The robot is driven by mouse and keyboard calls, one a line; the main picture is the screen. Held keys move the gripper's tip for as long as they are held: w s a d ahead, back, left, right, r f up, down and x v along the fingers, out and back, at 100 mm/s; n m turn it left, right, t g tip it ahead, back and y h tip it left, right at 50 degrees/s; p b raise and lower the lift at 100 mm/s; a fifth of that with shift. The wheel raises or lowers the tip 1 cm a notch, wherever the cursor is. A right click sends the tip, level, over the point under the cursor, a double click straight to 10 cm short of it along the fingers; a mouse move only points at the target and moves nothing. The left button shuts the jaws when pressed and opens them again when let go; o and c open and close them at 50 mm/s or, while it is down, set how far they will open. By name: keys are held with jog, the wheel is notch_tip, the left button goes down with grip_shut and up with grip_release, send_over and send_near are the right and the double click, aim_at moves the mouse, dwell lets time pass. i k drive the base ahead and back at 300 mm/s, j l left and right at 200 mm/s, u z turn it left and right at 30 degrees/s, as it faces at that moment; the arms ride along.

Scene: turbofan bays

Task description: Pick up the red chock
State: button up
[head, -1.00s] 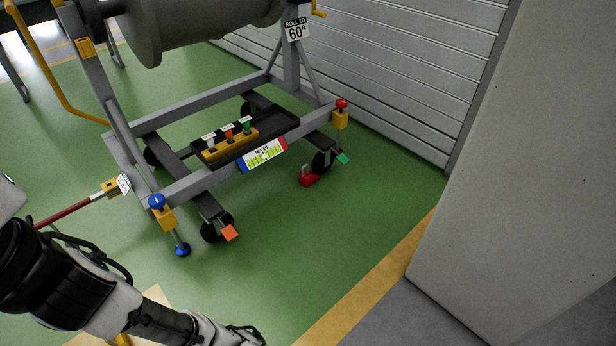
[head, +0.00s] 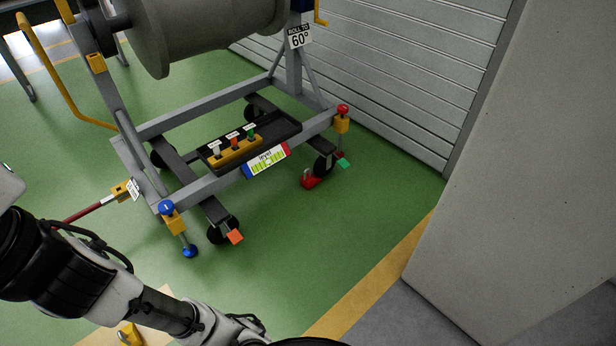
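The red chock (head: 310,182) is on the green floor at the base of the stand's right front caster (head: 323,166), touching or right beside the wheel. Part of it seems hidden behind the wheel. My arm reaches in from the lower left along the bottom of the head view. My gripper itself is not clearly seen; only a dark part of the arm's end shows at the bottom edge, well in front of the chock.
The grey wheeled stand (head: 200,185) carries a tray (head: 290,126) with colored pegs. A blue-knobbed jack (head: 168,210) and an orange pedal (head: 236,237) are at its left front. A grey wall block (head: 510,180) stands right. Green floor before the chock is clear.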

aim_at(309, 180)
jog(key=i+u, duration=0.2)
jog(key=i, duration=0.25)
jog(key=i+l+u, duration=0.2)
jog(key=i, duration=0.2)
jog(key=i+l+u, duration=0.15)
jog(key=i, duration=0.25)
jog(key=i+l+u, duration=0.2)
jog(key=i+l, duration=0.1)
jog(key=i, duration=0.1)
